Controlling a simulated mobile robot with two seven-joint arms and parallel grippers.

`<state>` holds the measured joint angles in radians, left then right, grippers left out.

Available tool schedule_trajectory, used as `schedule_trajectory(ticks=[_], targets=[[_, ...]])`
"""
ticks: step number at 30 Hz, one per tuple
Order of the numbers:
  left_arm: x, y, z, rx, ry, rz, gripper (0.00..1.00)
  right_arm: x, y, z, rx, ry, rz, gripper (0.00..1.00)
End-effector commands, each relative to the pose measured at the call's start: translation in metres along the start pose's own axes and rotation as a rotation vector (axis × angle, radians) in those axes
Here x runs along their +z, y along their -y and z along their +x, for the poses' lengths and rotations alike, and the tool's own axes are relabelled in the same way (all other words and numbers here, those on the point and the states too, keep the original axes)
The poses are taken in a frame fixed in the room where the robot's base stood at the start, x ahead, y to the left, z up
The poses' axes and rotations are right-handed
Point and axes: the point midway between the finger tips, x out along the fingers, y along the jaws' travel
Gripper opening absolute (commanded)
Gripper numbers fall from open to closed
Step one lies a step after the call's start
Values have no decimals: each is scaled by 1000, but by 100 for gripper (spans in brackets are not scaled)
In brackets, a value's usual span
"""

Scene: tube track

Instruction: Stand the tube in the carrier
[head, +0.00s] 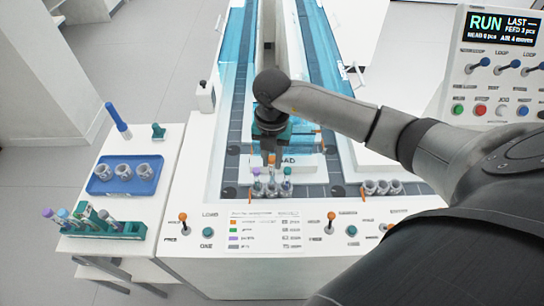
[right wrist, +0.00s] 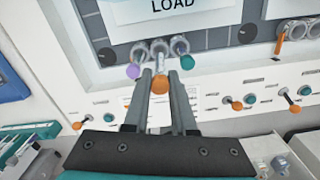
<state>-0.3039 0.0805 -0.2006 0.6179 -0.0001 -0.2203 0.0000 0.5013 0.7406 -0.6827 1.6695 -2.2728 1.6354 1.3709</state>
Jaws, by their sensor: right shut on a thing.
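The carrier (head: 272,192) stands on the track in front of the LOAD sign, with several clear cups in a row. A purple-capped tube stands in its left cup and a teal-capped tube (head: 288,173) in its right cup. My right gripper (head: 271,153) is above the carrier, shut on the orange-capped tube (right wrist: 160,84). This tube is over or in the middle cup; whether it rests on the bottom is hidden. The carrier also shows in the right wrist view (right wrist: 138,52), just past my fingertips. My left gripper is not in view.
Another carrier (head: 382,187) with empty cups stands on the track at right. A blue tray (head: 98,185) with empty cups and a teal rack (head: 130,230) with several capped tubes are on the left side table. Small levers (head: 331,216) line the front panel.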

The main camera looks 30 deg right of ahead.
Motion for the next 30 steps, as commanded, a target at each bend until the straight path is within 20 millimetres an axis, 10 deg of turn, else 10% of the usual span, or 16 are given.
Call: schedule_trajectory(ticks=[30], targets=[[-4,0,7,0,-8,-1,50,0,0,13,0,1,0,0]])
